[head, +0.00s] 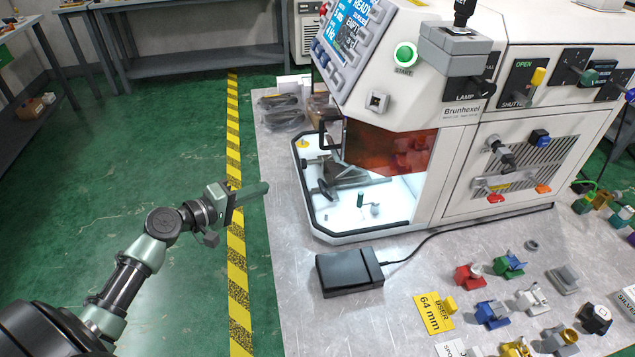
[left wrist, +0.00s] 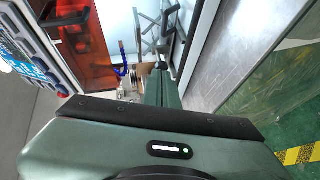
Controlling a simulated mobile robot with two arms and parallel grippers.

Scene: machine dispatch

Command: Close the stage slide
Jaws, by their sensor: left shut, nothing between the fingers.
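The machine (head: 455,130) stands on the table with its front bay open below an orange window (head: 385,147). A white, brightly lit stage tray (head: 335,222) with a dark rim sticks out of the bay to the left. A grey metal fixture (head: 345,180) and a small green peg (head: 360,199) stand on it. My left gripper (head: 262,190) is shut and empty, left of the tray and apart from it, near the table's left edge. My right gripper is not in view.
A black box (head: 348,273) with a cable lies in front of the tray. Several coloured clamps, including a red one (head: 468,275), and a yellow 64 mm label (head: 433,313) lie to the right. Bagged parts (head: 281,108) lie behind the tray. The table's front left is clear.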

